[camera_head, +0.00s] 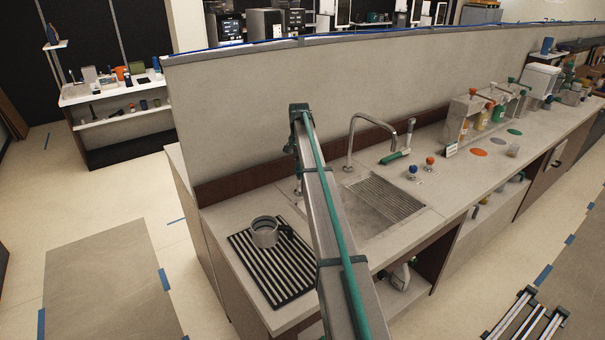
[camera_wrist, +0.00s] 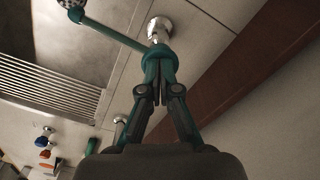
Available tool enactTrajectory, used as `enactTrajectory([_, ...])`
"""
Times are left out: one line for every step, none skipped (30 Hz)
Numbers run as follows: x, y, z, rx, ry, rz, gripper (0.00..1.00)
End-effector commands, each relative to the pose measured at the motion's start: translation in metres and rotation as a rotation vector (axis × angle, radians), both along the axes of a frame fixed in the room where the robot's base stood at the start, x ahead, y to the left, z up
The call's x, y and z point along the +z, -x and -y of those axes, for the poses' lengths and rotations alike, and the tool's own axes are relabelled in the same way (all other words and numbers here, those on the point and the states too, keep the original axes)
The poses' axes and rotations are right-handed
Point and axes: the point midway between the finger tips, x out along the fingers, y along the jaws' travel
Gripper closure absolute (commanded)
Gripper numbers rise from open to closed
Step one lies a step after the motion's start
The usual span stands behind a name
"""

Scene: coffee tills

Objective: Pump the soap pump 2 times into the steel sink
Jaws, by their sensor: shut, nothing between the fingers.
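The soap pump shows in the wrist view as a teal head (camera_wrist: 153,52) above a chrome base (camera_wrist: 159,27), with a thin teal spout reaching up and left. In the head view only a small chrome part (camera_head: 298,189) shows beside my arm. My gripper (camera_wrist: 160,78) is shut and empty, with its fingertips at the pump's teal head. I cannot tell whether they touch or press it. The steel sink (camera_head: 372,216) is right of my arm in the head view. Its ribbed grille also shows in the wrist view (camera_wrist: 50,82). My arm hides part of the sink.
A curved faucet (camera_head: 352,137) rises behind the sink, with a green-handled sprayer (camera_head: 396,157) beside it. A metal pitcher (camera_head: 265,233) stands on a black ribbed mat (camera_head: 262,275) at left. Blue and orange knobs stand right of the sink. A partition wall (camera_head: 245,115) runs behind the counter.

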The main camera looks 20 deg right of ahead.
Motion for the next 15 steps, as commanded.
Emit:
enactTrajectory([-0.001, 0.000, 0.000, 0.000, 0.000, -0.001, 1.00])
enactTrajectory([-0.001, 0.000, 0.000, 0.000, 0.000, -0.001, 1.00])
enactTrajectory([0.000, 0.000, 0.000, 0.000, 0.000, -0.001, 1.00])
enactTrajectory([0.000, 0.000, 0.000, 0.000, 0.000, -0.001, 1.00])
enactTrajectory([0.001, 0.000, 0.000, 0.000, 0.000, -0.001, 1.00])
enactTrajectory([0.002, 0.000, 0.000, 0.000, 0.000, -0.001, 1.00])
enactTrajectory([0.003, 0.000, 0.000, 0.000, 0.000, -0.001, 1.00])
enactTrajectory([0.005, 0.000, 0.000, 0.000, 0.000, -0.001, 1.00])
enactTrajectory([0.007, 0.000, 0.000, 0.000, 0.000, -0.001, 1.00])
enactTrajectory([0.008, 0.000, 0.000, 0.000, 0.000, -0.001, 1.00])
enactTrajectory([0.010, 0.000, 0.000, 0.000, 0.000, -0.001, 1.00])
enactTrajectory([0.013, 0.000, 0.000, 0.000, 0.000, -0.001, 1.00])
enactTrajectory([0.014, 0.000, 0.000, 0.000, 0.000, -0.001, 1.00])
enactTrajectory([0.016, 0.000, 0.000, 0.000, 0.000, -0.001, 1.00])
enactTrajectory([0.018, 0.000, 0.000, 0.000, 0.000, -0.001, 1.00])
